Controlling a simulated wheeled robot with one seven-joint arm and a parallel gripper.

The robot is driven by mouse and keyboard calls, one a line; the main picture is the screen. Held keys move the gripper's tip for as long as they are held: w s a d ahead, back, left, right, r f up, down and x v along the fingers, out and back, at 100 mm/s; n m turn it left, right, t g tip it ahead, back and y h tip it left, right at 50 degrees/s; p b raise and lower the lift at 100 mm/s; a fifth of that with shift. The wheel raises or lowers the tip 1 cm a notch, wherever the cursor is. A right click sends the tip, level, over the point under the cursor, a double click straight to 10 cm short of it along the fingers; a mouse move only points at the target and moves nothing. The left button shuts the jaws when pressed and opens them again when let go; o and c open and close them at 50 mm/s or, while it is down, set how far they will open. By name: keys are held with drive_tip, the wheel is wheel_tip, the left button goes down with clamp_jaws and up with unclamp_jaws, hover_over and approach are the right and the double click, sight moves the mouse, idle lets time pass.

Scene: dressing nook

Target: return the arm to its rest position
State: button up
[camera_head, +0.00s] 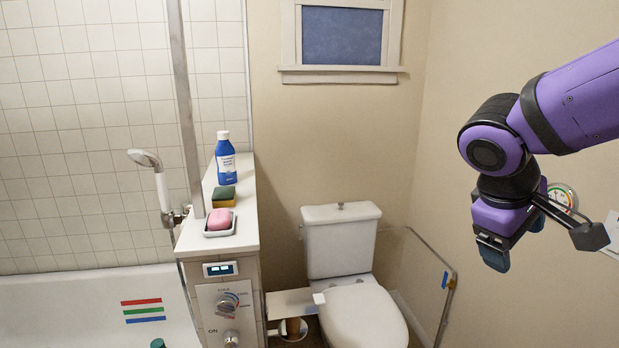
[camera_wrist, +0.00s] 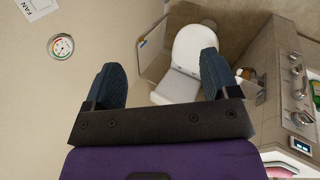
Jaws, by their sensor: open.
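My gripper (camera_wrist: 158,82) is open and empty in the wrist view, its two dark blue fingers spread wide apart. In the head view my purple arm reaches in from the right edge, and my gripper (camera_head: 492,252) hangs below its wrist, fingers pointing down. It is in the air in front of the right-hand wall, to the right of the toilet, and touches nothing that I can see.
A white toilet (camera_head: 366,318) stands at the back beside a clear panel (camera_head: 407,285). A ledge (camera_head: 233,237) holds a blue bottle (camera_head: 226,158), a sponge (camera_head: 224,197) and pink soap (camera_head: 220,219). A bathtub (camera_head: 60,310) is at left. A round gauge (camera_wrist: 61,47) is on the wall.

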drive_tip(key=s+r+m+t+y, duration=0.3)
drive_tip(key=s+r+m+y, duration=0.1)
drive_tip(key=s, duration=0.5)
drive_tip(key=shift+s+d+r+m+y, duration=0.2)
drive_tip(key=shift+d+m+y, duration=0.2)
drive_tip(key=shift+m+y, duration=0.25)
idle(1.1)
